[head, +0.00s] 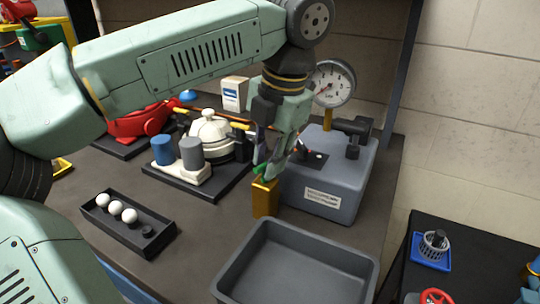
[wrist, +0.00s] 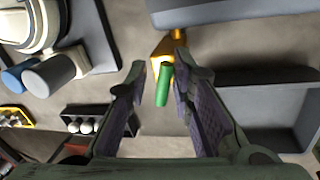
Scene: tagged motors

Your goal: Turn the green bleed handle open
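The green bleed handle (wrist: 164,85) sits on a brass-yellow block (wrist: 166,47) in the wrist view. In the head view the handle (head: 261,170) shows as a small green piece at the top of the brass block (head: 265,197), partly covered by my gripper. My gripper (head: 267,165) points down just over the block. In the wrist view my gripper (wrist: 160,70) is open, with one finger on each side of the handle. Gaps show between the handle and both fingers. Whether either finger touches the block is hard to tell.
A grey box (head: 330,180) with a dial gauge (head: 331,83) stands right behind the block. An empty grey tray (head: 225,285) lies in front. A white motor (head: 209,135) on a black base stands left. A black tray (head: 100,225) holds white balls.

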